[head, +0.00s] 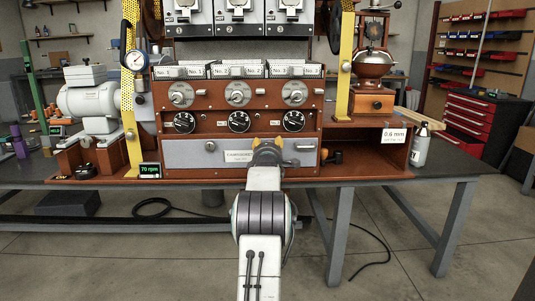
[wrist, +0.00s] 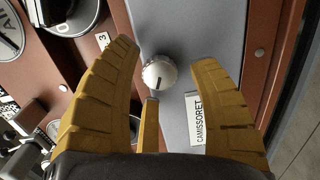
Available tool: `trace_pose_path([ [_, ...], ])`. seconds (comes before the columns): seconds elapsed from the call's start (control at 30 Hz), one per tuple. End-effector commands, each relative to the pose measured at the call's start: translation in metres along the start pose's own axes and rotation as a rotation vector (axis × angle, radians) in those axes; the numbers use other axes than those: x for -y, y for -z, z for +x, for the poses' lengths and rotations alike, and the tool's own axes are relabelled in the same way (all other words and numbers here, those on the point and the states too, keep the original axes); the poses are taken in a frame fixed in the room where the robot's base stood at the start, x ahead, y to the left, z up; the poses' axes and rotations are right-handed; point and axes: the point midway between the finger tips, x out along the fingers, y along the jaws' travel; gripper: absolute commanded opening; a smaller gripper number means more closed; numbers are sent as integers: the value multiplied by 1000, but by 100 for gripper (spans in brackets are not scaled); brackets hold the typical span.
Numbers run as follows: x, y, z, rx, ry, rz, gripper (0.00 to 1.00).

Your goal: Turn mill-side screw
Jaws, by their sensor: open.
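The mill-side screw (wrist: 160,73) is a pale round knurled head with a dark slot, on the grey panel. In the wrist view it lies between my fingertips, with a gap on each side. In the head view it is at the right of the grey drawer front (head: 212,160), with part of it showing (head: 305,147). My gripper (head: 268,142) has yellow ridged fingers and is open and empty in front of the panel. In the wrist view the fingers (wrist: 164,58) spread around the screw. A narrow ochre bar (wrist: 150,125) shows just below it; I cannot tell what it is.
A white name label (wrist: 195,120) sits beside the screw. Dials (head: 293,120) and knobs line the brown panel above. A second screw (head: 210,146) is at the left. A dark round handle (head: 335,157) is close on the right. A mill (head: 374,65) stands at right.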

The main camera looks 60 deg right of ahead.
Motion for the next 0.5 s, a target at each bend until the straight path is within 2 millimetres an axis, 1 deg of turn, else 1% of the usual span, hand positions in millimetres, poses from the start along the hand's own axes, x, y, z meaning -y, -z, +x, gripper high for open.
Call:
trace_pose_path([
  [0.27,-1,0,-24,0,0,0,55],
  [0.5,-1,0,-55,-1,0,0,55],
])
